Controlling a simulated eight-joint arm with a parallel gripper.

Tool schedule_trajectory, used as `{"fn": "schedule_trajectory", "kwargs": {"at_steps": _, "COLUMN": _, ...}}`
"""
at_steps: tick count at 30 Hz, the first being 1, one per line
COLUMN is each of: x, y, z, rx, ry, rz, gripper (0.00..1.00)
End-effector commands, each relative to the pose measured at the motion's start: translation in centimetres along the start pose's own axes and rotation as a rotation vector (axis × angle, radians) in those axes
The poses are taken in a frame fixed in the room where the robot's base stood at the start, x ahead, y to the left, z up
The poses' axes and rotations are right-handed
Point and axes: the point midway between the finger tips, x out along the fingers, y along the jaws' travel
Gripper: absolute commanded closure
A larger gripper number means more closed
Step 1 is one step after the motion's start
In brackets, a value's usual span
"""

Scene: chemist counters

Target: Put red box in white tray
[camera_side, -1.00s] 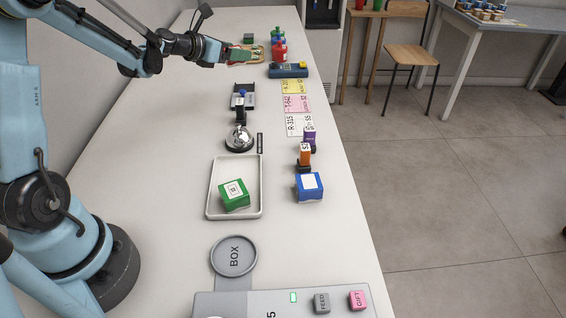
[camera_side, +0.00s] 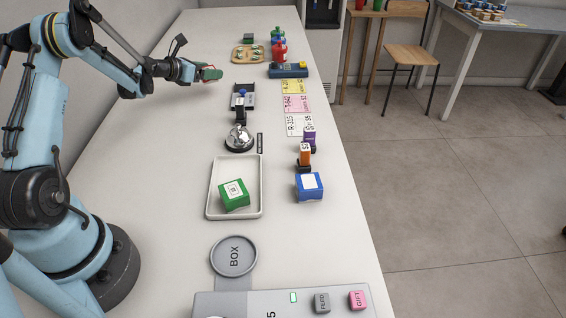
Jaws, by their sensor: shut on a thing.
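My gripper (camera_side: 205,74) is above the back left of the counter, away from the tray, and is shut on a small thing. The white tray (camera_side: 240,169) lies flat in the middle of the counter, well in front of my gripper. A green box (camera_side: 234,195) with a white label sits in the tray's front part, and the tray's back part is bare.
A blue box (camera_side: 309,187) stands right of the tray, with orange (camera_side: 305,154) and purple (camera_side: 310,137) stamps behind it. A silver bell (camera_side: 239,138) is behind the tray. A wooden tray (camera_side: 248,54) and red bottle (camera_side: 279,50) are at the back. The left counter is clear.

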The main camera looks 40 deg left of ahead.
Motion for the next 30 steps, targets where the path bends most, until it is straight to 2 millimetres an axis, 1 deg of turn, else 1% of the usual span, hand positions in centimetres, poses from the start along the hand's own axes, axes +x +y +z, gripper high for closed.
{"fn": "schedule_trajectory", "kwargs": {"at_steps": 4, "x": 0.3, "y": 0.4, "z": -0.8, "rx": 0.000, "ry": 0.000, "rz": 0.000, "gripper": 0.62}}
{"fn": "schedule_trajectory", "kwargs": {"at_steps": 9, "x": 1.2, "y": 0.3, "z": -2.9, "rx": -0.001, "ry": -0.001, "rz": 0.000, "gripper": 0.62}}
{"fn": "schedule_trajectory", "kwargs": {"at_steps": 12, "x": 1.5, "y": 0.3, "z": -3.7, "rx": -0.001, "ry": -0.001, "rz": 0.000, "gripper": 0.62}}
{"fn": "schedule_trajectory", "kwargs": {"at_steps": 25, "x": 1.7, "y": 0.3, "z": -4.2, "rx": -0.001, "ry": 0.000, "rz": 0.000, "gripper": 0.62}}
{"fn": "schedule_trajectory", "kwargs": {"at_steps": 26, "x": 1.7, "y": 0.3, "z": -4.2, "rx": -0.001, "ry": 0.000, "rz": 0.000, "gripper": 0.29}}
{"fn": "schedule_trajectory", "kwargs": {"at_steps": 30, "x": 1.7, "y": 0.3, "z": -4.2, "rx": 0.000, "ry": 0.000, "rz": 0.000, "gripper": 0.08}}
